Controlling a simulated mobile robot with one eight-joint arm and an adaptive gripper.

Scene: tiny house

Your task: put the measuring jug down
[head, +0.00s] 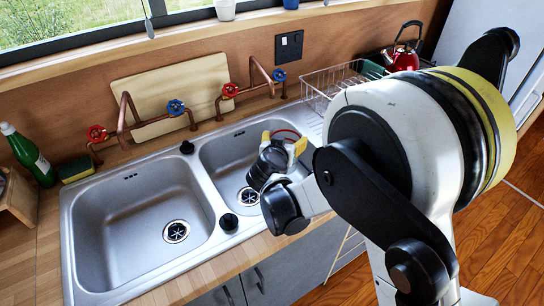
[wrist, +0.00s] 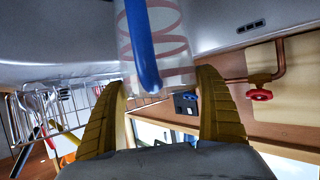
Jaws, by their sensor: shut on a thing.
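The measuring jug (wrist: 175,45) is clear with red rings and a blue handle. It stands out between my yellow fingers in the wrist view. My gripper (wrist: 160,90) is shut on it, with the blue handle facing the camera. In the head view my gripper (head: 283,141) is over the right sink basin (head: 222,158). There the jug is mostly hidden behind the gripper, and only a thin red curve shows beyond the fingers. I cannot tell whether the jug touches the basin.
The left basin (head: 130,225) is empty. Copper pipes with red and blue valves (head: 176,107) run behind the sink before a wooden board (head: 170,88). A wire dish rack (head: 335,82) and red kettle (head: 402,60) stand right; a green bottle (head: 28,153) and sponge (head: 76,170) stand left.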

